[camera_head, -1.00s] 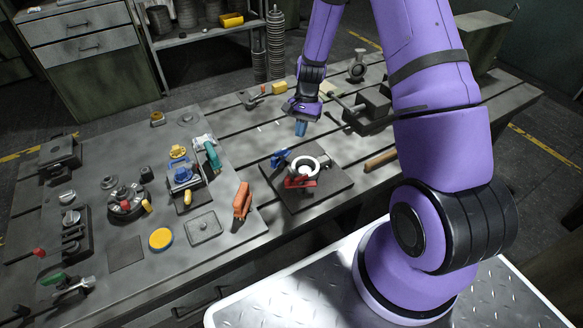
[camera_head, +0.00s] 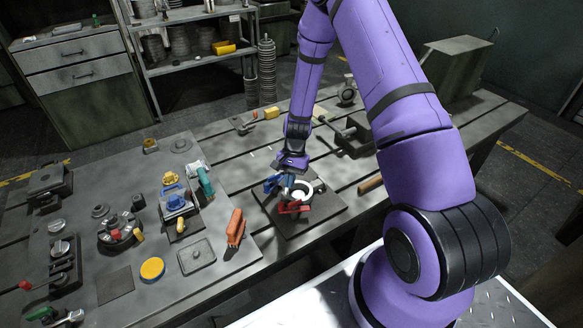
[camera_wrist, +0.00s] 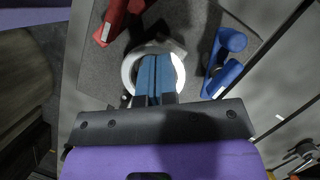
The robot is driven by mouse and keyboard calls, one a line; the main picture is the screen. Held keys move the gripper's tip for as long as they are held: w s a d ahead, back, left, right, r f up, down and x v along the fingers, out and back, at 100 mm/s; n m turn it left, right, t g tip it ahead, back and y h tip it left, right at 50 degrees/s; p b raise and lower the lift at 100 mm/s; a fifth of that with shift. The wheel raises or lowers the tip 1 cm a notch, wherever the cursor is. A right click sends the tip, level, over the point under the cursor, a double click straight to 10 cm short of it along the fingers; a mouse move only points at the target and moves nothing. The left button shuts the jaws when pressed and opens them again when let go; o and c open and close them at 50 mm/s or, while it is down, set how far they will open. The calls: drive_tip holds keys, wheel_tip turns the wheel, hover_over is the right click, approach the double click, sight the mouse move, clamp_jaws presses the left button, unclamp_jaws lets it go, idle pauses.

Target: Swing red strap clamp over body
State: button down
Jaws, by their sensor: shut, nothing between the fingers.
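The valve body (camera_head: 314,185) is a casting with a pale round ring, standing on a dark square plate (camera_head: 322,212). The red strap clamp (camera_head: 294,207) lies at the body's near side in the head view; in the wrist view it is the red bar (camera_wrist: 116,22) at the top, beside the ring. A blue clamp (camera_head: 271,184) stands on the other side of the body and also shows in the wrist view (camera_wrist: 226,62). My gripper (camera_wrist: 155,60) is shut and empty, its blue fingers over the pale ring (camera_wrist: 128,72). I cannot tell whether they touch it.
An orange-red block (camera_head: 236,227) lies left of the plate. A fixture with blue and yellow parts (camera_head: 177,203) and a grey lidded plate (camera_head: 196,256) are further left. A wooden handle (camera_head: 370,183) and dark vise (camera_head: 355,135) are to the right.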

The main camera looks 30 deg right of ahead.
sight(282, 205)
drive_tip(key=shift+s+a+f, duration=0.3)
drive_tip(key=shift+s+a, duration=0.4)
drive_tip(key=shift+a, duration=0.15)
drive_tip(key=shift+s+a+f, duration=0.25)
drive_tip(key=shift+s+a, duration=0.45)
drive_tip(key=shift+a, duration=0.15)
drive_tip(key=shift+s+a+n, duration=0.15)
drive_tip(key=shift+a+n, duration=0.15)
drive_tip(key=shift+n, duration=0.5)
drive_tip(key=shift+s+a, duration=0.15)
drive_tip(key=shift+a, duration=0.05)
drive_tip(key=shift+s+a+n+g+h, duration=0.25)
drive_tip(key=shift+n+g+h, duration=0.2)
drive_tip(key=shift+n, duration=0.45)
drive_tip(key=shift+s+a, duration=0.1)
drive_tip(key=shift+s, duration=0.1)
drive_tip(key=shift+s+a+n+h, duration=0.2)
drive_tip(key=shift+s+n+h, duration=0.05)
drive_tip(key=shift+n, duration=0.45)
drive_tip(key=shift+s+f, duration=0.1)
drive_tip(key=shift+s, duration=0.05)
drive_tip(key=shift+s+a, duration=0.15)
drive_tip(key=shift+s, duration=0.15)
drive_tip(key=shift+w, duration=0.15)
